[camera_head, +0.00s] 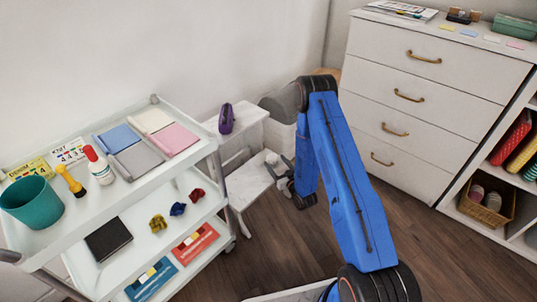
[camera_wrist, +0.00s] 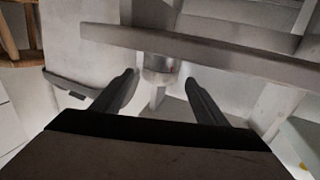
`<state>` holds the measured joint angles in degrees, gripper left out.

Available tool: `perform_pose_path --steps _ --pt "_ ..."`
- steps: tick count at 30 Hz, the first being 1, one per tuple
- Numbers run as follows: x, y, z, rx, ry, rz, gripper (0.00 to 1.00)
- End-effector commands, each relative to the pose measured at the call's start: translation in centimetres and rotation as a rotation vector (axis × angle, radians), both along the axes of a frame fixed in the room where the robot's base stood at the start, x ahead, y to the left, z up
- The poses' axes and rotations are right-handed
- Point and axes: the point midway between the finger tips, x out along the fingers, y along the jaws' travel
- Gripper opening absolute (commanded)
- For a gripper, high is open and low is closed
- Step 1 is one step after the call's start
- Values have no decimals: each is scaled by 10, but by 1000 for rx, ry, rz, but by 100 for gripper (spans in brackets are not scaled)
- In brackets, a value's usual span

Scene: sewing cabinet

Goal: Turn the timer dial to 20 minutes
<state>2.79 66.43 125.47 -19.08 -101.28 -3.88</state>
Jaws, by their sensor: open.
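No timer dial can be made out for sure in either view. My gripper (camera_head: 273,162) is low beside the white step stool (camera_head: 246,184), at its right side. In the wrist view my gripper (camera_wrist: 160,78) has its two dark fingers apart, with nothing clearly held.
A white trolley (camera_head: 143,193) with cloths, bottles and a teal bin (camera_head: 32,202) stands at the left. A white drawer cabinet (camera_head: 425,85) stands at the back right, with shelves beside it. The wooden floor (camera_head: 420,245) is free in front of the cabinet.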

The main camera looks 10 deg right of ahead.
Motion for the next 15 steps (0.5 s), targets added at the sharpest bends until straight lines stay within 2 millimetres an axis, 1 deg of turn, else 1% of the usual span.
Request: perform_pose_path --steps 1,9,15 --pt "9 3 1 0 -3 1 67" --pt "53 15 1 1 -2 1 67" --pt "74 21 0 0 -1 0 67"
